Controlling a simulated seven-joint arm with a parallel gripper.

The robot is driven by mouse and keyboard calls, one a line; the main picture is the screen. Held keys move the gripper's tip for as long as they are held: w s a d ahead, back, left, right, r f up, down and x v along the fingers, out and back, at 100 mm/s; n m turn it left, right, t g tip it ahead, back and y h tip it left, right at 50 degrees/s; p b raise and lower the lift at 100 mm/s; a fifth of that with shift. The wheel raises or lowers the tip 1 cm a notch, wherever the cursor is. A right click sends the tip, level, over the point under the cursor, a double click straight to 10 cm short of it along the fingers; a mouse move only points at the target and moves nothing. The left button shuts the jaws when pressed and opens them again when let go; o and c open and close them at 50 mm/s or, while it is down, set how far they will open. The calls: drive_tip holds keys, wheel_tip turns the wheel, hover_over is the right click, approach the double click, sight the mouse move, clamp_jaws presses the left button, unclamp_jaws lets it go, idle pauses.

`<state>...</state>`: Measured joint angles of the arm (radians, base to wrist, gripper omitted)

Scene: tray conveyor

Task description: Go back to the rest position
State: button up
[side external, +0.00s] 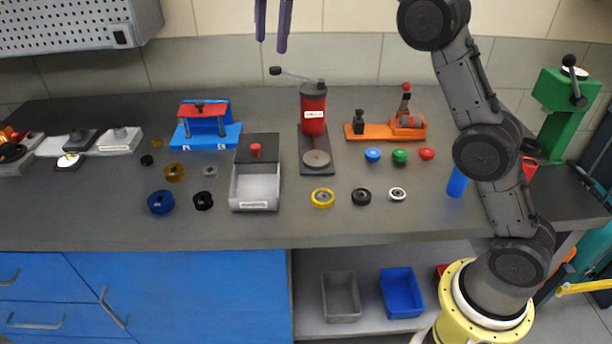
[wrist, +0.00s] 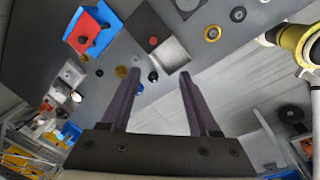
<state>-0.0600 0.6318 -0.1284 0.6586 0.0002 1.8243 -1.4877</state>
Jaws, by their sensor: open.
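My gripper (side external: 273,25) is at the top of the side external view, high above the back of the bench. Only its two purple fingers show there, apart and with nothing between them. In the wrist view my gripper (wrist: 158,85) also shows open and empty, with both fingers reaching up over the bench far below. My dark grey arm rises from its yellow base at the lower right of the side external view. The upper part of the arm near the wrist is out of that picture.
The dark bench (side external: 270,225) carries a blue-and-red fixture (side external: 208,130), a grey bin (side external: 256,190), a red press (side external: 313,112), an orange stand (side external: 385,132), a green press (side external: 565,110), a blue cylinder (side external: 457,183) and several rings. A perforated panel (side external: 60,25) hangs upper left. Air around my gripper looks clear.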

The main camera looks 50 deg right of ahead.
drive_tip(key=s+d+r+m+t, duration=0.15)
drive_tip(key=s+r, duration=0.45)
drive_tip(key=s, duration=0.6)
drive_tip(key=s+d+f+m, duration=0.15)
drive_tip(key=s+m, duration=0.35)
drive_tip(key=s, duration=0.6)
drive_tip(key=s+f+m+t, duration=0.1)
drive_tip(key=s+f+m, duration=0.4)
drive_tip(key=f, duration=0.4)
drive_tip(key=s+f+m+t, duration=0.1)
drive_tip(key=s+f+m, duration=0.5)
drive_tip(key=f, duration=0.4)
drive_tip(key=shift+s+f, duration=0.25)
drive_tip(key=shift+s, duration=0.15)
